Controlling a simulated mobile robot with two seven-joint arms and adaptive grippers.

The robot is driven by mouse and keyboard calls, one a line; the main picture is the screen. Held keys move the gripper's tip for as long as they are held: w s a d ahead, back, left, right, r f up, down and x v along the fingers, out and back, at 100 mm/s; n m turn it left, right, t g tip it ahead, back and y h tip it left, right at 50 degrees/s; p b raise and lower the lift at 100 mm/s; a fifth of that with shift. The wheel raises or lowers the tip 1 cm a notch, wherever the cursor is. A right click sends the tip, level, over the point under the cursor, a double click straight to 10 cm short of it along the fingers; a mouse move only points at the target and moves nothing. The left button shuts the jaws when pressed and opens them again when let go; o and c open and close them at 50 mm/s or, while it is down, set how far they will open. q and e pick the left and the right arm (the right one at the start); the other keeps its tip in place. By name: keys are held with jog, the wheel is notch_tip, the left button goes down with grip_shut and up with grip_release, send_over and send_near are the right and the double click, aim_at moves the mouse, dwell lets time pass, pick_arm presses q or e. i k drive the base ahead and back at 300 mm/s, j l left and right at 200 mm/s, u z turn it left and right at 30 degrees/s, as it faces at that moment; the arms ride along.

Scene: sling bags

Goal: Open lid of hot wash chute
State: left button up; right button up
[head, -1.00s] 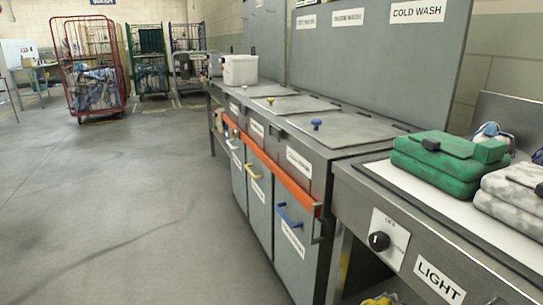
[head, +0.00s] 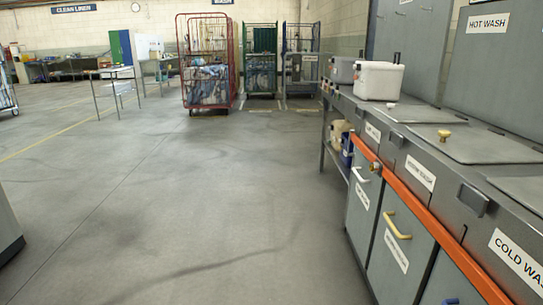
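A row of metal chutes runs along the right side, with flat lids on top that all look closed. The far lid (head: 418,113) has a small white knob (head: 391,104), and the label (head: 373,132) on its front is too small to read. The middle lid (head: 478,147) has a yellow knob (head: 444,134). The near lid (head: 525,190) is cut off at the right edge, above a COLD WASH label (head: 518,257). A HOT WASH sign (head: 488,22) is on the upright panel behind. Neither gripper is in view.
A white bin (head: 379,80) stands at the far end of the chute row. An orange rail (head: 440,242) runs along the front, above doors with white and yellow handles. Red (head: 205,60) and green (head: 260,60) cage trolleys stand at the back. The floor (head: 200,220) is open.

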aim_at(398, 113)
jog(key=i+z, duration=0.3)
jog(key=i, duration=0.15)
jog(key=i+j+z, duration=0.6)
jog(key=i, duration=0.2)
jog(key=i+j+z, duration=0.15)
jog(key=z, duration=0.25)
jog(key=i+j+z, duration=0.2)
jog(key=z, duration=0.25)
jog(key=i+j+z, duration=0.15)
jog(key=j+z, duration=0.25)
jog(key=l, duration=0.1)
